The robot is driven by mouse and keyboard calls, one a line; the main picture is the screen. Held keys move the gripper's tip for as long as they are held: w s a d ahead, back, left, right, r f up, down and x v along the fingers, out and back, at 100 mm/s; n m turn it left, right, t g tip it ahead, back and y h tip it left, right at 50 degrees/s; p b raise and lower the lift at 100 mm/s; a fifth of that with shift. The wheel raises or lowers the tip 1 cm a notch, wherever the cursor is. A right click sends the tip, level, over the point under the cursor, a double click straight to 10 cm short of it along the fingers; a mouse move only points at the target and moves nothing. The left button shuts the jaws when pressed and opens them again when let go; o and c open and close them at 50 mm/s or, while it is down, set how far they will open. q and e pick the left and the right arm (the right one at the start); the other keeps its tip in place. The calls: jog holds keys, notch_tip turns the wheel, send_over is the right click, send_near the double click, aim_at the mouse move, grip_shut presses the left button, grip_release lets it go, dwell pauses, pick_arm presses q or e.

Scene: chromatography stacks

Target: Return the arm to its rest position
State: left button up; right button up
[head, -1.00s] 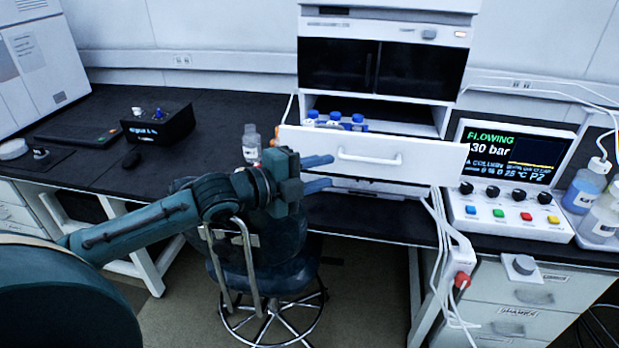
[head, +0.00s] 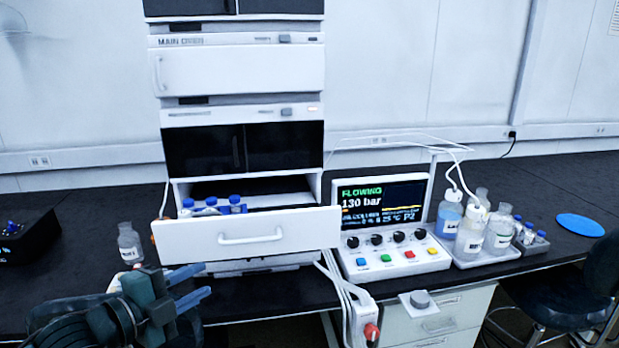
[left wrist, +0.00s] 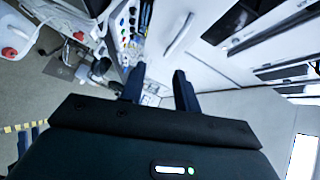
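My left gripper (head: 205,280) is at the lower left of the head view, in front of the bench and just below the open white drawer (head: 200,241). Its two blue fingers point right and stand apart with nothing between them. In the left wrist view the fingers (left wrist: 158,78) are also spread and empty, with the drawer front and its handle beyond them. Part of my left arm is cut off by the bottom edge of the head view. My right gripper shows in neither view.
The drawer juts out of the instrument stack (head: 242,80) and holds blue-capped vials (head: 212,203). A small bottle (head: 129,243) stands left of it. The control panel (head: 385,225) and a tray (head: 488,258) of bottles are to the right. Cables hang below the drawer.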

pick_arm(q)
jog(key=s+d+f+n+g+y+p, duration=0.1)
jog(key=s+d+f+n+y, duration=0.1)
jog(key=s+d+f+n, duration=0.3)
jog(key=s+d+f+n+g+y+p, duration=0.1)
jog(key=s+d+f+n, duration=0.3)
jog(key=s+f+n, duration=0.8)
notch_tip(320, 180, down, 8)
jog(key=shift+s+d+r+n+g+y, duration=0.2)
jog(key=shift+s+d+n+g+y, duration=0.2)
jog(key=shift+s+g+y, duration=0.3)
jog(key=shift+w, duration=0.1)
